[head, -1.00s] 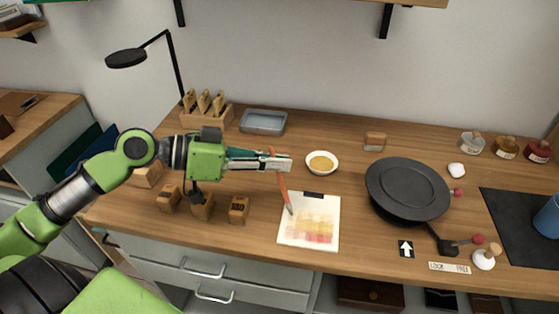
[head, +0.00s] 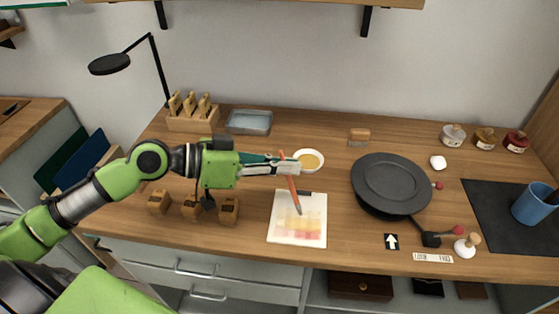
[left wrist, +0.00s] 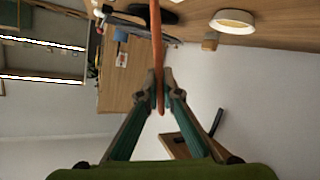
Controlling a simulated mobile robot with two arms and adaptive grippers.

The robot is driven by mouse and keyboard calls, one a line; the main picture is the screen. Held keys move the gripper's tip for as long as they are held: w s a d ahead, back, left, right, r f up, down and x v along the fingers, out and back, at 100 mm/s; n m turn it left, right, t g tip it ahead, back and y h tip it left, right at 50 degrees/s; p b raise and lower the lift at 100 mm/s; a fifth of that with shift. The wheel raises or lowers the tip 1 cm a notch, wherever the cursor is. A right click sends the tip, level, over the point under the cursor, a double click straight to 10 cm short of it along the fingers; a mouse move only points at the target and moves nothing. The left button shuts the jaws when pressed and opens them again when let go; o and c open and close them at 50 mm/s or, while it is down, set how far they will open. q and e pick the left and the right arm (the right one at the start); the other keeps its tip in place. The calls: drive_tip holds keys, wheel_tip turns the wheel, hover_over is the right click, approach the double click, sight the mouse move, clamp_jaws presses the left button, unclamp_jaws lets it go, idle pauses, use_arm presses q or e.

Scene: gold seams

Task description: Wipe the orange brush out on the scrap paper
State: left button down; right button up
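The orange brush (head: 292,190) is held in my left gripper (head: 290,167), tilted with its tip down over the scrap paper. It also shows in the left wrist view (left wrist: 156,40), between the closed fingertips (left wrist: 159,92). My right gripper is in neither view.
A white bowl with yellow contents (head: 308,160) stands just behind the brush. A dark round wheel (head: 391,182) stands right of the paper. Wooden blocks (head: 190,206) stand to the left. A grey tray (head: 249,122) and a stamp rack (head: 193,121) are at the back.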

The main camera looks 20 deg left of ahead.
use_arm(q)
drive_tip(key=d+p, duration=0.1)
drive_tip(key=d, duration=0.1)
drive_tip(key=w+d+p, duration=0.1)
drive_tip(key=d+p, duration=0.1)
drive_tip(key=shift+w+d+p, duration=0.15)
drive_tip(key=shift+d+p, duration=0.05)
drive_tip(key=shift+p, duration=0.1)
idle(0.5)
drive_tip(key=shift+r, duration=0.1)
wheel_tip(320, 180, up, 6)
drive_tip(key=p, duration=0.5)
idle(0.3)
